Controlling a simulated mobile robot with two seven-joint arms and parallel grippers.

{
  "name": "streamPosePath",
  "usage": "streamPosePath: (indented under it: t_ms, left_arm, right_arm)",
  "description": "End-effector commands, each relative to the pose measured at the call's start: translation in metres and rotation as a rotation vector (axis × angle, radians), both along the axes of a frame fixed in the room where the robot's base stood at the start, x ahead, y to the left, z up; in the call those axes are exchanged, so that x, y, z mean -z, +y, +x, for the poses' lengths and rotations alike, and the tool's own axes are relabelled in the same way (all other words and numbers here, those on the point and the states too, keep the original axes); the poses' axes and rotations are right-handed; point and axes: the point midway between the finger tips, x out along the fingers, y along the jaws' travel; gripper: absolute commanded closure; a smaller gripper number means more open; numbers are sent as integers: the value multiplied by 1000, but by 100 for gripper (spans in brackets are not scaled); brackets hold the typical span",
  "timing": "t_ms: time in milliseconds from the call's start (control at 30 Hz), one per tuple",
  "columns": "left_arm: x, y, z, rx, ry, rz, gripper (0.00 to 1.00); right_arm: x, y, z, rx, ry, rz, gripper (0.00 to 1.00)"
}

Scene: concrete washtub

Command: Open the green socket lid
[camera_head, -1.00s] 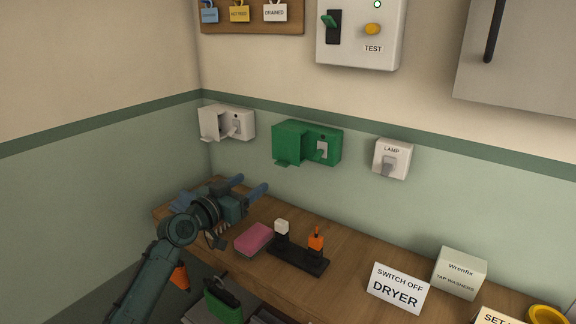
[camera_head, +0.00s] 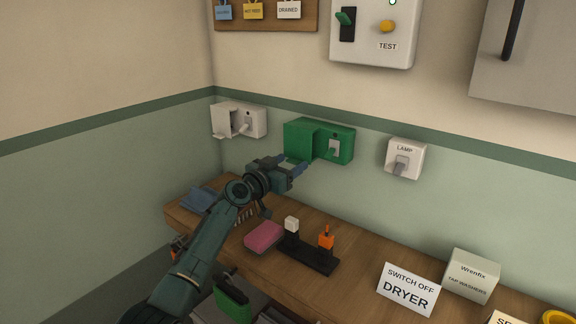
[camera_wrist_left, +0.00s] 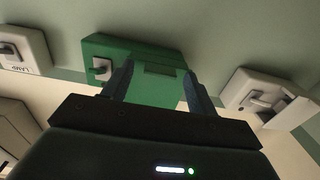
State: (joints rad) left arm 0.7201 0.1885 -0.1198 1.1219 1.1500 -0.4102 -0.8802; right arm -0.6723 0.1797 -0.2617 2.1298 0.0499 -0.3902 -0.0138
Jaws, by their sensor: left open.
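The green socket (camera_head: 341,145) is on the wall in the middle of the head view. Its green lid (camera_head: 300,138) is the box-like left part, which stands out from the wall and looks shut; a grey switch shows beside it. My left gripper (camera_head: 299,168) is just below and in front of the lid, open and empty. In the left wrist view, the fingers of the gripper (camera_wrist_left: 158,84) are spread across the lid (camera_wrist_left: 165,62), one towards each side. The socket's body (camera_wrist_left: 104,48) shows there too. I cannot tell whether the fingers touch it. My right gripper is not in view.
A white socket with its cover open (camera_head: 240,120) is to the left, a LAMP switch (camera_head: 405,158) to the right. On the wooden bench (camera_head: 350,228) below are a pink sponge (camera_head: 263,237), a black stand (camera_head: 308,254), a DRYER sign (camera_head: 408,289) and a box (camera_head: 471,275).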

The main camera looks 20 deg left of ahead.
Motion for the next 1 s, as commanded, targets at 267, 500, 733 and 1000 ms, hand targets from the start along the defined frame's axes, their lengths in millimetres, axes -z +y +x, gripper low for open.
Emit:
streamPosePath:
  t_ms: [267, 500, 733, 1000]
  left_arm:
    - [0, 0, 0, 0, 0, 0, 55]
    - [0, 0, 0, 0, 0, 0, 75]
    - [0, 0, 0, 0, 0, 0, 93]
    - [0, 1, 0, 0, 3, 1, 100]
  right_arm:
    - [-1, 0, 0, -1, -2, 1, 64]
    - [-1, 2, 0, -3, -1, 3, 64]
    - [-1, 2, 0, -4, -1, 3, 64]
    - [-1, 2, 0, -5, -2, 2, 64]
